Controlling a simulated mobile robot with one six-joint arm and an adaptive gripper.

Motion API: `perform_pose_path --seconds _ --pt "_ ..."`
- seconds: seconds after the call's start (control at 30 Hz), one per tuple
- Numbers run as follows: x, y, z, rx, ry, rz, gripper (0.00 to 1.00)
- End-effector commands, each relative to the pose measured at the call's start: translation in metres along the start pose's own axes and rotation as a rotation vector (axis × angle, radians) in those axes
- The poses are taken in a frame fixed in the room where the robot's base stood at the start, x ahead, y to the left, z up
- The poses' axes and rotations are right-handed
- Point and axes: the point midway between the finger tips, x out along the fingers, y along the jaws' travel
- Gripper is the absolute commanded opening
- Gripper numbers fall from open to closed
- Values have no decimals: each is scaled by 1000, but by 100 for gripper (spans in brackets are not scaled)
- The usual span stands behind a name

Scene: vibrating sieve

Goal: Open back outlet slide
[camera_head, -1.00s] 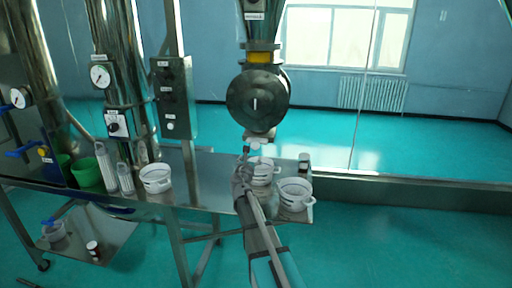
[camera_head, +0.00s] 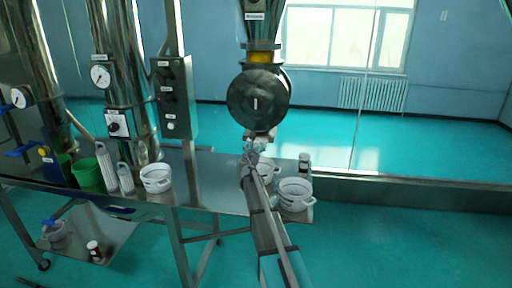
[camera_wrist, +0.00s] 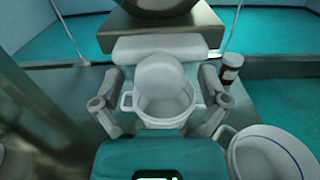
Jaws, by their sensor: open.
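The outlet slide shows in the wrist view as a pale flat plate (camera_wrist: 160,46) with a round pale knob (camera_wrist: 160,72) in front of it. In the head view the slide (camera_head: 262,137) sits small and low under the dark round sieve housing (camera_head: 257,100). My gripper (camera_wrist: 160,80) is open, with one finger on each side of the knob and nothing held between them. In the head view my gripper (camera_head: 254,153) is just below the outlet and hides part of it. I cannot tell whether a finger touches the knob.
A white pot (camera_wrist: 166,108) stands under the outlet, behind the knob in the wrist view. Another white pot (camera_head: 295,194) and a small dark-labelled bottle (camera_head: 304,162) stand to its right. A third pot (camera_head: 156,178), clear cylinders and a green cup (camera_head: 88,174) are farther left on the steel table.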

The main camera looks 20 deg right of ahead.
Motion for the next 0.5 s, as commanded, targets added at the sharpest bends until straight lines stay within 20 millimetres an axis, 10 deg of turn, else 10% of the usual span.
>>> perform_pose_path --seconds 0.27,0.5 --pt "0 0 0 0 0 0 92" --pt "0 0 0 0 0 -1 47"
